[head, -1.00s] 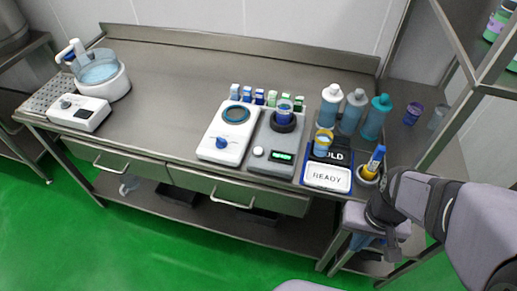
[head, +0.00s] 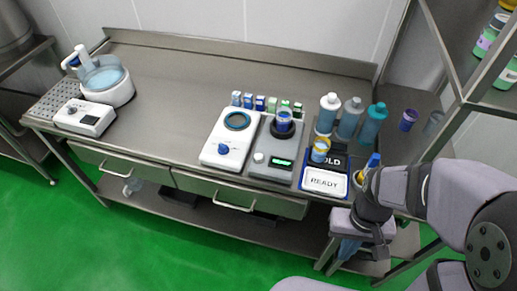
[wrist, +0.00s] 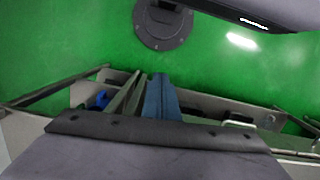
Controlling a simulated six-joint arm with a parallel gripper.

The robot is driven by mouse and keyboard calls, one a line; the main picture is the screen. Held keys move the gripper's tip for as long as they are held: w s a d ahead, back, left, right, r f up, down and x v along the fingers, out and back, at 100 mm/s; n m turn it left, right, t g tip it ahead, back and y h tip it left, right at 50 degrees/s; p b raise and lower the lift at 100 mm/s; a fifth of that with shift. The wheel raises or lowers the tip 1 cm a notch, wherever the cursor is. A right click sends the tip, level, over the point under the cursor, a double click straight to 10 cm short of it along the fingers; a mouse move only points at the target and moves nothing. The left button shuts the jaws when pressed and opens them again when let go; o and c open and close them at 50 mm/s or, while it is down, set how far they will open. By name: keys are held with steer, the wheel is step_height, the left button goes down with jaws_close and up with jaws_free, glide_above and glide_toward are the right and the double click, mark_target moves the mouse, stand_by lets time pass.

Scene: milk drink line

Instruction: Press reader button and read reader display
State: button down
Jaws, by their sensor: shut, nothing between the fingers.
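The grey reader (head: 271,173) stands on the steel bench, right of a white hotplate-like device. Its small display (head: 283,162) is lit green, but the characters are too small to read. A round white button (head: 259,157) sits left of the display. A clear cup with blue contents (head: 283,121) stands on the dark round seat at the reader's back. My gripper (head: 347,252) is shut and empty, low in front of the bench's right end, well apart from the reader. Its blue fingers also show in the wrist view (wrist: 160,84), over the green floor; the reader is not recognisable there.
A blue-edged tray marked READY (head: 325,181) and a dark pad with a yellow-blue cup (head: 320,150) stand right of the reader. Several bottles (head: 348,120) stand behind. A white device with a blue knob (head: 222,150) is at left. The bench's left middle is clear.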

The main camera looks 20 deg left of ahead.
step_height(320, 180, up, 2)
steer(key=s+a+g+p, duration=0.1)
steer(key=a+g+p, duration=0.1)
steer(key=p, duration=0.1)
step_height(320, 180, up, 6)
steer(key=r+m+t+y+p, duration=0.1)
steer(key=m+t+y+p, duration=0.65)
steer(key=m, duration=0.65)
glide_above(262, 158)
steer(key=b, duration=0.2)
steer(key=shift+f+g+y, duration=0.25)
steer(key=shift+g+y, duration=0.4)
steer(key=shift+y, duration=0.1)
steer(key=shift+f, duration=0.1)
step_height(262, 158, down, 7)
steer(key=b, duration=0.4)
steer(key=shift+f, duration=0.1)
steer(key=shift+f+b, duration=0.75)
steer(key=shift+b, duration=0.25)
